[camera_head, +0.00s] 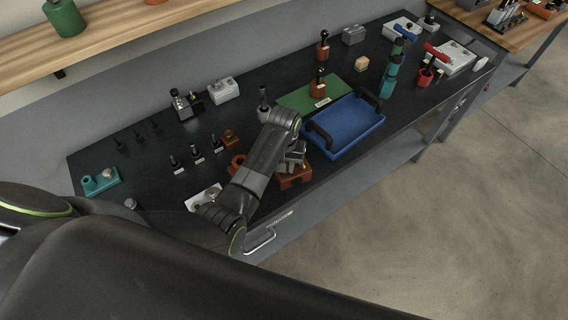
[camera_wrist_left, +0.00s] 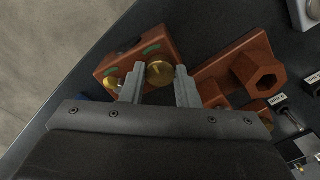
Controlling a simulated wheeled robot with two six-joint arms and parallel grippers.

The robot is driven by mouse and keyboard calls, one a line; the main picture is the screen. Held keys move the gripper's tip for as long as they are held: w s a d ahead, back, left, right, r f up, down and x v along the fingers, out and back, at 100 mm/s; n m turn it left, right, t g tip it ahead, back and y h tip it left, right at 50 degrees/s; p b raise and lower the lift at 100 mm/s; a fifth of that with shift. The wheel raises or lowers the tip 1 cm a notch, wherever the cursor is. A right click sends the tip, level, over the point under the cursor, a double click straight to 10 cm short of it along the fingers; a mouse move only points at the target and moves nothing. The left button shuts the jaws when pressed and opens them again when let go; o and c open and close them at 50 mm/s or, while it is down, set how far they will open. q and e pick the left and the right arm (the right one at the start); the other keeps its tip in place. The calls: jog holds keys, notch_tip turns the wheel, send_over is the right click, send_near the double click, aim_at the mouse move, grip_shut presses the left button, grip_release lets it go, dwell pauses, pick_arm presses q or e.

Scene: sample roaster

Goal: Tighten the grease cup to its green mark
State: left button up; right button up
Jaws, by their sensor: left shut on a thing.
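A rust-orange block (camera_wrist_left: 135,58) with two green marks (camera_wrist_left: 151,49) on its face lies in front of my left gripper in the left wrist view. A round brass grease cup (camera_wrist_left: 160,73) stands on the block. My left gripper (camera_wrist_left: 158,83) has one finger on each side of the cup and is shut on it. In the head view the block (camera_head: 294,181) sits at the bench's front edge, under my left gripper (camera_head: 294,160). My right gripper does not show.
A rust-orange part with a hex socket (camera_wrist_left: 262,76) lies close beside the block. The blue tray (camera_head: 347,130) stands just to the right of my left arm. The floor is clear.

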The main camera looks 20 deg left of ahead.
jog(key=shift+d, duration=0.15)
pick_arm(q)
jog(key=o, duration=1)
jog(key=shift+w+r, duration=0.1)
